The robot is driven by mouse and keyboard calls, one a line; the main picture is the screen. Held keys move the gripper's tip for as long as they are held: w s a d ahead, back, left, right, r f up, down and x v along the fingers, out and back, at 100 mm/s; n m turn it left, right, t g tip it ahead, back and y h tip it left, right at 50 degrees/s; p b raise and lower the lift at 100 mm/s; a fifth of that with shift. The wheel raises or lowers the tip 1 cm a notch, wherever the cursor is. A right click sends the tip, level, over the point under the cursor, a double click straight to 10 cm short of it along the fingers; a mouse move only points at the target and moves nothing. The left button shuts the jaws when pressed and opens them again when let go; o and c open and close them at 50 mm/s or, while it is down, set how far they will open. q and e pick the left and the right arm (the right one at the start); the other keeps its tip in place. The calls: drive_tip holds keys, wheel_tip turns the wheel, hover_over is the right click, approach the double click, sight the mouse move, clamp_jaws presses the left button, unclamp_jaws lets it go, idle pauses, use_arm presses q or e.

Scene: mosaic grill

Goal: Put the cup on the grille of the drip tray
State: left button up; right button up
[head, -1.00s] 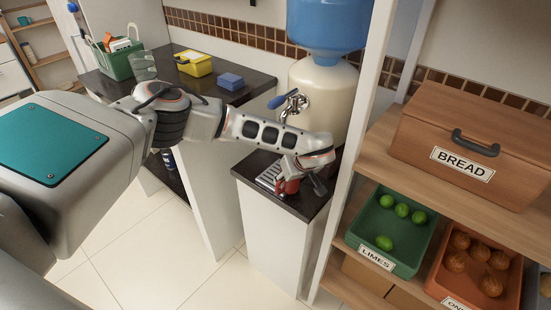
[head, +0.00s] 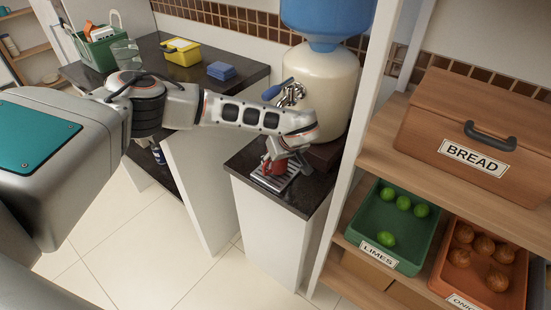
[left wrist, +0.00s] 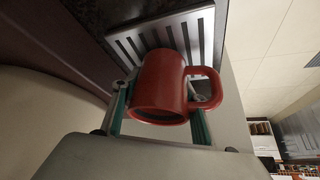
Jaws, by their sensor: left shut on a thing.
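My left gripper (head: 286,163) is shut on a red cup (head: 274,167) beside the water dispenser. In the left wrist view the cup (left wrist: 160,85) sits between the two fingers (left wrist: 158,115), its handle pointing right. The drip tray (head: 287,181) with its slatted metal grille (left wrist: 184,36) is on the dark counter. In the head view the cup appears over the grille; whether it touches cannot be told. The gripper and wrist partly hide the cup. My right gripper is in neither view.
The cream dispenser (head: 318,90) with its tap (head: 291,93) stands just behind the tray. A white upright post (head: 352,130) and shelves with a lime crate (head: 362,225) are close on the right. A glass (head: 125,52) stands on the left counter.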

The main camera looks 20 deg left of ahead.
use_arm(q)
drive_tip(key=shift+a+f, duration=0.1)
drive_tip(key=shift+f, duration=0.05)
drive_tip(key=o, duration=1.2)
drive_tip(key=shift+f, duration=0.1)
drive_tip(key=shift+r, duration=0.4)
drive_tip(key=v, duration=1.1)
drive_tip(key=shift+d+r+p, duration=0.2)
drive_tip(key=shift+p, duration=0.25)
drive_tip(key=shift+s, duration=0.15)
